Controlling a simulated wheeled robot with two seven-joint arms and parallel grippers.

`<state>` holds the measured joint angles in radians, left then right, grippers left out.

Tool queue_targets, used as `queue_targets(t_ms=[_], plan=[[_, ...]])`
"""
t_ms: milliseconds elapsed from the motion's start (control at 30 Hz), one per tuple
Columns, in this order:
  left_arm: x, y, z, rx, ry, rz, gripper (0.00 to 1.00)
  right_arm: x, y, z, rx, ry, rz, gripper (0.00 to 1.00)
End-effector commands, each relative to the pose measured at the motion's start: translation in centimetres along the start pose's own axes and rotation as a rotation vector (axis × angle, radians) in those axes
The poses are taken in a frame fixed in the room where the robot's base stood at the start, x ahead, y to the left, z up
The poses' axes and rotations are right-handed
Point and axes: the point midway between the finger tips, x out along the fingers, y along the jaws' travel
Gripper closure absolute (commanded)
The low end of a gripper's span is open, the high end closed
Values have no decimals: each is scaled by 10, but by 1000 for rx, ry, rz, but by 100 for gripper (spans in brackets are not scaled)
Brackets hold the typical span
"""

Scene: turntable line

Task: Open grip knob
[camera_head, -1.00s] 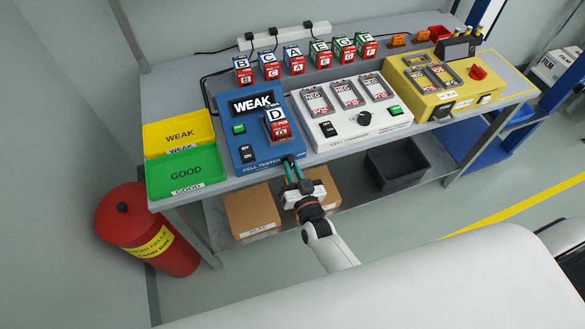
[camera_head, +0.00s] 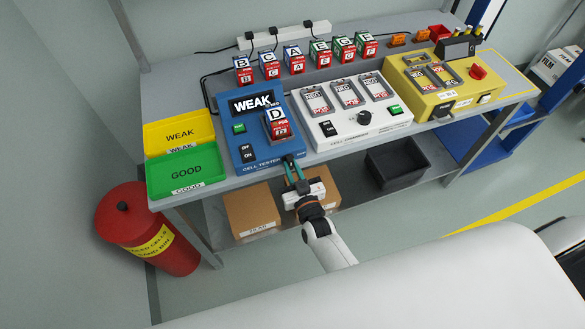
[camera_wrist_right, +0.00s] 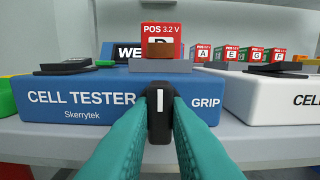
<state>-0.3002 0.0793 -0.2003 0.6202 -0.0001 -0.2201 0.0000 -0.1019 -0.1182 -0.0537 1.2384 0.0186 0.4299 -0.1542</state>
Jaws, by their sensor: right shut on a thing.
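The grip knob (camera_wrist_right: 160,122) is black with an upright white mark, on the front face of the blue cell tester (camera_head: 239,149), beside the word GRIP. My right gripper (camera_head: 293,172) is shut on the knob; its teal fingers (camera_wrist_right: 160,130) press its two sides in the right wrist view. The tester's screen (camera_head: 252,104) reads WEAK. Cell D (camera_head: 278,124), red and white with a dark top, sits in the tester's slot. My left gripper is not in view.
A yellow WEAK tray (camera_head: 180,132) and a green GOOD tray (camera_head: 186,168) stand left of the tester. A white cell charger (camera_head: 350,127) stands close on its right. Several cells line the back. Cardboard boxes (camera_head: 250,210) sit on the shelf below.

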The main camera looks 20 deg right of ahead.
Motion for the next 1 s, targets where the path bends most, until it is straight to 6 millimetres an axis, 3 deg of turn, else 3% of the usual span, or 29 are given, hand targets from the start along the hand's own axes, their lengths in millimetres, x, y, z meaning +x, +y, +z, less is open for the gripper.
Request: queue_targets(t_ms=[33, 67, 100, 467, 1000], plan=[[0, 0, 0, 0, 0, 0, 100, -1, 0, -2, -3, 4, 1, 100], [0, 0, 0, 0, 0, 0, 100, -1, 0, -2, -4, 4, 1, 80], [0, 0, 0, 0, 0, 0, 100, -1, 0, -2, -3, 4, 1, 75], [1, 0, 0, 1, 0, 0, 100, -7, 0, -2, -1, 2, 0, 75], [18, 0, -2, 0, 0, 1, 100, -106, 0, -3, -2, 4, 1, 75]])
